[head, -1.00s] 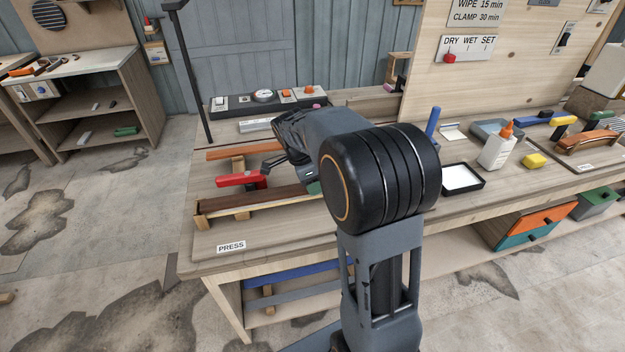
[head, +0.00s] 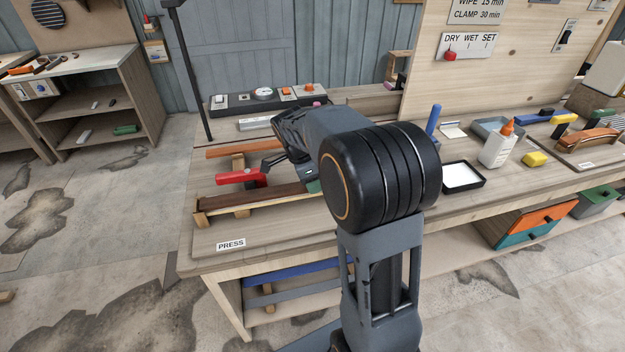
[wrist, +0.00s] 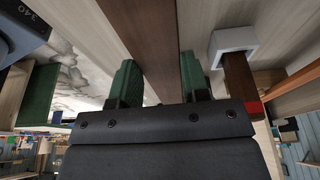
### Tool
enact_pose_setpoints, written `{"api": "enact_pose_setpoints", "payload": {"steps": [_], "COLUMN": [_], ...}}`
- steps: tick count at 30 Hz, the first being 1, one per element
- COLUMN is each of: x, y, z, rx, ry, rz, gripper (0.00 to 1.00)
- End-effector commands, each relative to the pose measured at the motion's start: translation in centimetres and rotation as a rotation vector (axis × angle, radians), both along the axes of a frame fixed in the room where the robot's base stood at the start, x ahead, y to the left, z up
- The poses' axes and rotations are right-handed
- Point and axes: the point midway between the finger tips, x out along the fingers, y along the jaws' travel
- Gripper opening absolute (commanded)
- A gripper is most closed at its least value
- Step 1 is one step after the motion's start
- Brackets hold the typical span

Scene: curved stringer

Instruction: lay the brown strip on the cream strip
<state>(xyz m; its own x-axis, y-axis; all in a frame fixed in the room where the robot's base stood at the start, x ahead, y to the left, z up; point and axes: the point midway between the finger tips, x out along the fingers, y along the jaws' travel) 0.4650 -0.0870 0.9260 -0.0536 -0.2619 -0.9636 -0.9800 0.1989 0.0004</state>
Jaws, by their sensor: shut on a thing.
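The brown strip (head: 258,197) lies lengthwise over the press at the left end of the bench. The cream strip (head: 238,208) shows as a pale edge along its near side, just below it. I cannot tell whether the two touch along their whole length. In the wrist view the brown strip (wrist: 146,38) runs between the two green finger pads of my gripper (wrist: 158,78), which is shut on it. In the head view my arm hides most of the gripper; only a bit of green finger shows at the strip's right end.
A red-handled clamp (head: 240,177) stands just behind the strips, with an orange-brown bar (head: 245,151) farther back. A black tray (head: 463,178), a glue bottle (head: 497,148) and a yellow block (head: 535,159) stand to the right. The bench front by the PRESS label (head: 231,244) is clear.

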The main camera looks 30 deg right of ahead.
Motion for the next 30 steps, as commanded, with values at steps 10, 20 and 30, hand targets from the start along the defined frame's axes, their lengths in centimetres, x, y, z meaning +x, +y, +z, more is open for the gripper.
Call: {"api": "enact_pose_setpoints", "payload": {"steps": [10,20,30], "x": [0.01,0.01,0.01], "y": [-0.01,0.00,0.00], "z": [-0.13,-0.55,-0.57], "rx": [0.000,0.000,0.000], "ry": [-0.001,-0.001,0.000], "rz": [0.000,0.000,0.000], "gripper": [0.13,0.13,0.67]}}
